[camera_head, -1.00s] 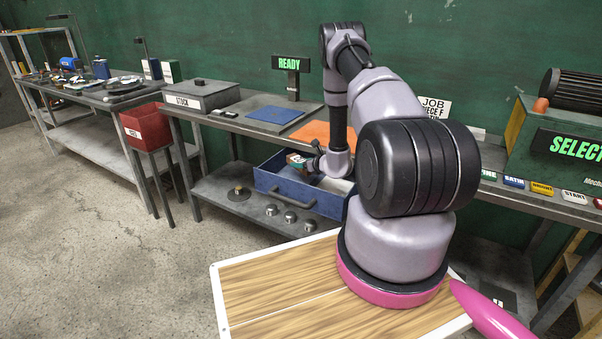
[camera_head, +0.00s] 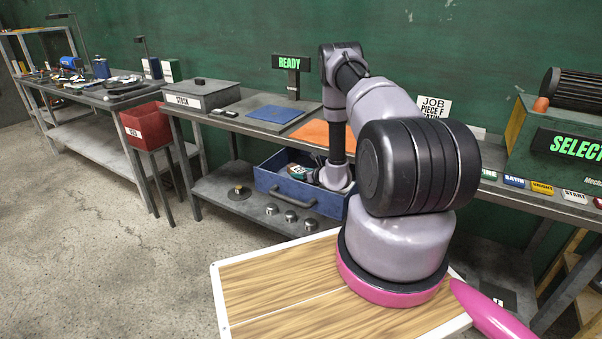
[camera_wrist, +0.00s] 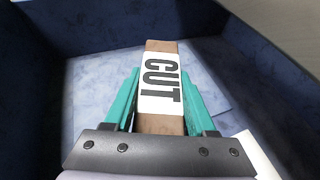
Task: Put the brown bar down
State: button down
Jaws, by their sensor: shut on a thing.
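The brown bar (camera_wrist: 161,47) has a white band marked "CUT" and shows in the wrist view between the teal fingers of my gripper (camera_wrist: 158,95). The gripper is shut on it. Around it are the blue walls and pale blue floor of an open drawer (camera_wrist: 95,75). In the head view my gripper (camera_head: 300,172) is down inside this blue drawer (camera_head: 285,188), under the bench. Whether the bar touches the drawer floor I cannot tell. The bar is small in the head view and partly hidden by my arm.
The bench above the drawer holds a blue mat (camera_head: 275,114), an orange cloth (camera_head: 312,132), a STOCK box (camera_head: 202,93) and a READY sign (camera_head: 289,63). Several round metal pieces (camera_head: 291,216) lie on the lower shelf before the drawer. A red bin (camera_head: 143,125) stands left.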

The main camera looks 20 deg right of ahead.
jog(key=shift+c, duration=1.1)
grip_release()
